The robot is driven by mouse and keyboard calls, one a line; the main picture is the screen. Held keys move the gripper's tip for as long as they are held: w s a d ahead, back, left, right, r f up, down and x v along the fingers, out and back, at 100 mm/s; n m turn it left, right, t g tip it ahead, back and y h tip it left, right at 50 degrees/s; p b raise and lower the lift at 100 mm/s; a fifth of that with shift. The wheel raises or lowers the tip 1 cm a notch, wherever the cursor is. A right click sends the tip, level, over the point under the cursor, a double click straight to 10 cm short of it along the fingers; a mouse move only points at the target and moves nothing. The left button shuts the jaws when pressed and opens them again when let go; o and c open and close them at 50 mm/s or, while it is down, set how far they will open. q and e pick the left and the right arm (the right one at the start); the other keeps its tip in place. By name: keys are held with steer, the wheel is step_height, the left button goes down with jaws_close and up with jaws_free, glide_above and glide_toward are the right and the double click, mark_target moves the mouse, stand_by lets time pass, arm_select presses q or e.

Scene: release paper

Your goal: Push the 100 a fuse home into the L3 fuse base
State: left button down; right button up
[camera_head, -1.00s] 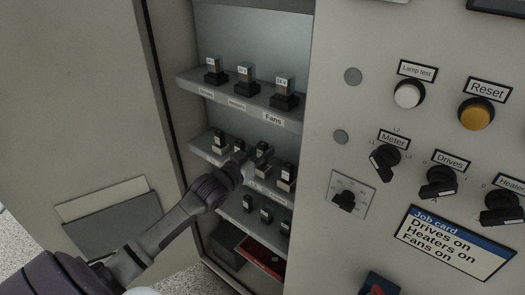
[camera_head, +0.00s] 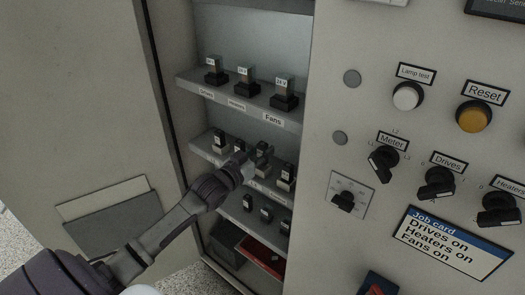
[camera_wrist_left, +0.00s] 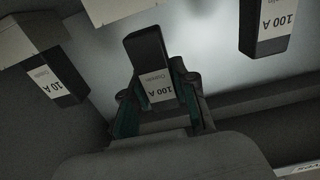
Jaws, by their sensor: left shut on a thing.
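My left gripper (camera_head: 250,166) reaches into the open cabinet at the middle shelf. In the left wrist view its two fingers (camera_wrist_left: 160,100) are shut on a dark fuse (camera_wrist_left: 148,48) with a white "100 A" label. The same fuse shows in the head view (camera_head: 262,151), partly behind the gripper. The fuse base under it is hidden, so I cannot tell how deep the fuse sits. The L3 label is not readable. My right gripper is not in view.
A "10 A" fuse (camera_wrist_left: 55,82) and another "100 A" fuse (camera_wrist_left: 268,25) flank the held one. Labelled relays (camera_head: 245,80) stand on the shelf above. Below are several small black parts (camera_head: 266,214) and a red box (camera_head: 262,257). A switch panel (camera_head: 330,110) borders the right.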

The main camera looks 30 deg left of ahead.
arm_select(q)
steer(key=shift+f+b, duration=0.55)
steer(key=shift+f, duration=1.05)
steer(key=c, duration=0.8)
jaws_free()
steer(key=shift+r, duration=0.1)
steer(key=s, duration=0.8)
steer(key=s+a, duration=0.1)
steer(key=s, duration=0.3)
